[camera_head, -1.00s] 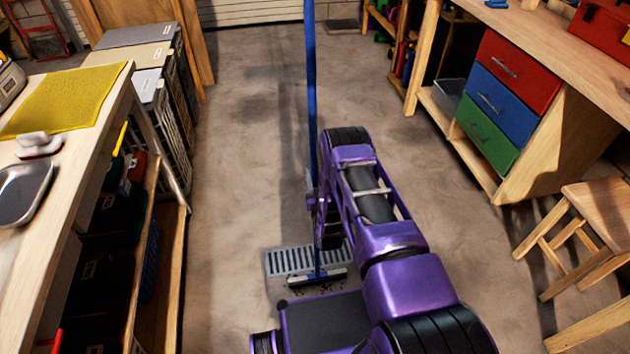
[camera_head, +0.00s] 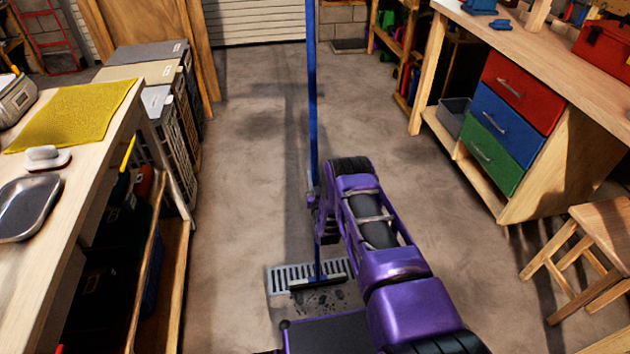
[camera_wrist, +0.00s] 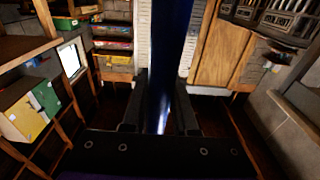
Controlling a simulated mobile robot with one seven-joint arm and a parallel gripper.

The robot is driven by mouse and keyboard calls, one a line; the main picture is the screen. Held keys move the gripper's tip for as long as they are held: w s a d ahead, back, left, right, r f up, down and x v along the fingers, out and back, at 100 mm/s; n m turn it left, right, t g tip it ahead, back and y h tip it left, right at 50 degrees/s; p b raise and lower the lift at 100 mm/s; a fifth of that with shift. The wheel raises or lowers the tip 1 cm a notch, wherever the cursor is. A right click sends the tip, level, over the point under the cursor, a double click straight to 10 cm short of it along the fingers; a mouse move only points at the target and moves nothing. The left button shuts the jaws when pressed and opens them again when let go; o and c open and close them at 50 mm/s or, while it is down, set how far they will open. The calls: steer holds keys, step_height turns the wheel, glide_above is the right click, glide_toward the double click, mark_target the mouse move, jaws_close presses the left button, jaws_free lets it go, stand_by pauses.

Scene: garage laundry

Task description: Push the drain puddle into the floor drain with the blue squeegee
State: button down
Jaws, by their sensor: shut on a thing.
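The blue squeegee's long handle (camera_head: 312,90) stands nearly upright in the head view, and its top runs out of frame. Its dark head (camera_head: 316,283) is down at the near side of the grey slotted floor drain (camera_head: 280,275), covering part of the grate. Small dark wet patches of the puddle (camera_head: 322,300) lie on the near side of the head, partly hidden by my body. My gripper (camera_head: 318,205) is shut on the handle, partly hidden by my purple arm. In the wrist view, my gripper's two dark fingers (camera_wrist: 159,115) flank the handle (camera_wrist: 163,50).
A wooden bench (camera_head: 105,160) with a yellow mat and metal tray runs along the left. Lidded bins (camera_head: 165,115) stand behind it. A workbench with coloured drawers (camera_head: 500,120) and a wooden stool (camera_head: 595,250) are on the right. The floor beyond the drain is clear.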

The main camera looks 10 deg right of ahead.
mark_target(315, 170)
steer(key=shift+r, duration=0.1)
steer(key=shift+s+r+p, duration=0.35)
steer(key=shift+r+p, duration=0.45)
steer(key=shift+s+r+p, duration=0.3)
steer(key=shift+r+p, duration=0.5)
steer(key=shift+r, duration=0.05)
steer(key=shift+s+r+p, duration=0.35)
steer(key=shift+r+p, duration=0.45)
